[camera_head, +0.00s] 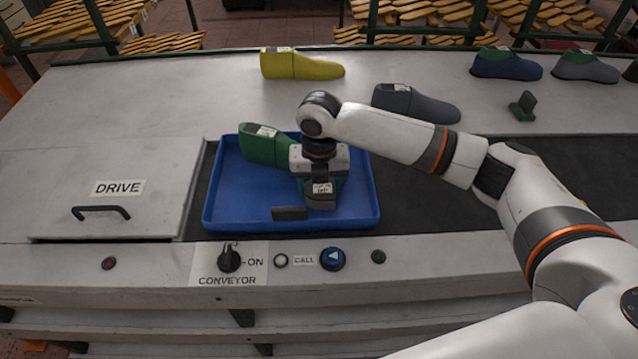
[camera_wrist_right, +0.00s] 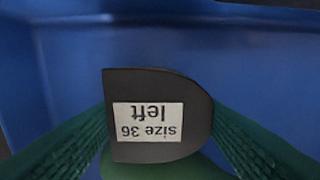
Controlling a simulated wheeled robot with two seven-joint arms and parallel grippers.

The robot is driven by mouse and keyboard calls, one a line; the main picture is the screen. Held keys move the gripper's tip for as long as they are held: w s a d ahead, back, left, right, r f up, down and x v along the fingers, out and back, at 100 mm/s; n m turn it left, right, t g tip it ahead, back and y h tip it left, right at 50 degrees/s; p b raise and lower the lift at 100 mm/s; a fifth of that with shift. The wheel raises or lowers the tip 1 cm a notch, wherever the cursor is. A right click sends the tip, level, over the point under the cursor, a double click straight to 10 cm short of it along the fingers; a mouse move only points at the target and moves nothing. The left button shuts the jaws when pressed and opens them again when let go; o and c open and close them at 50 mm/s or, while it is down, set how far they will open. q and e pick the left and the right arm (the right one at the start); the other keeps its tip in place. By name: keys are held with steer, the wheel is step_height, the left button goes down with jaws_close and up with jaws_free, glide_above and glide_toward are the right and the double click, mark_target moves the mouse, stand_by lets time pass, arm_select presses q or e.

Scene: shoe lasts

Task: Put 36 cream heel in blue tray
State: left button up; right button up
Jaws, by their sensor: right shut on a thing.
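My right gripper (camera_head: 322,190) is low in the blue tray (camera_head: 212,200), shut on a size 36 last (camera_wrist_right: 190,97). In the right wrist view its dark top bears a label reading "size 36 left", between the green ridged finger pads. In the head view its labelled top (camera_head: 320,201) is greyish; most of the body is hidden, and I see no cream colour on it. A green last (camera_head: 262,147) lies in the tray's back left, its toe hidden behind my gripper. My left gripper is not in view.
A small dark block (camera_head: 290,213) shows at the tray's front. Blue (camera_head: 505,65) and grey-green (camera_head: 585,67) lasts stand back right.

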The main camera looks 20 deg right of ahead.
mark_target(319, 188)
steer(key=shift+f, duration=0.15)
steer(key=o, duration=1)
steer(key=shift+o, duration=0.2)
step_height(319, 188, up, 12)
steer(key=b, duration=0.1)
steer(key=shift+b, duration=0.35)
